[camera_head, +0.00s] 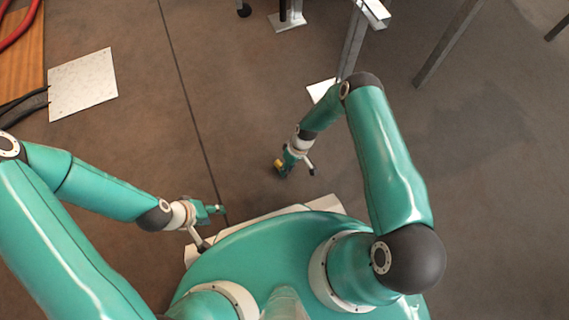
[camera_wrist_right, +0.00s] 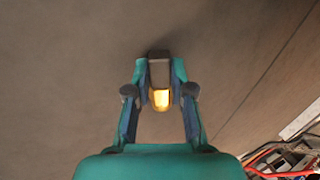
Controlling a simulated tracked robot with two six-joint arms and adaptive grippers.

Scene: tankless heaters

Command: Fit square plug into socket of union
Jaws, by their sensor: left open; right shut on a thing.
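My right gripper (camera_head: 283,169) hangs over the bare floor near the middle of the head view. It is shut on a small brass-coloured piece, which looks like the square plug (camera_head: 277,164). In the right wrist view, my right gripper (camera_wrist_right: 160,68) has its fingertips around this plug (camera_wrist_right: 160,99). A brownish block-like end of the plug shows between the tips, and its bright yellow part faces the camera. My left gripper (camera_head: 218,209) is open and empty, low and left of the right one, near my base. I cannot make out the union or its socket in either view.
Metal stand legs (camera_head: 448,45) stand at the top. Red and black clutter (camera_wrist_right: 290,160) shows lower right in the wrist view. The middle floor is clear.

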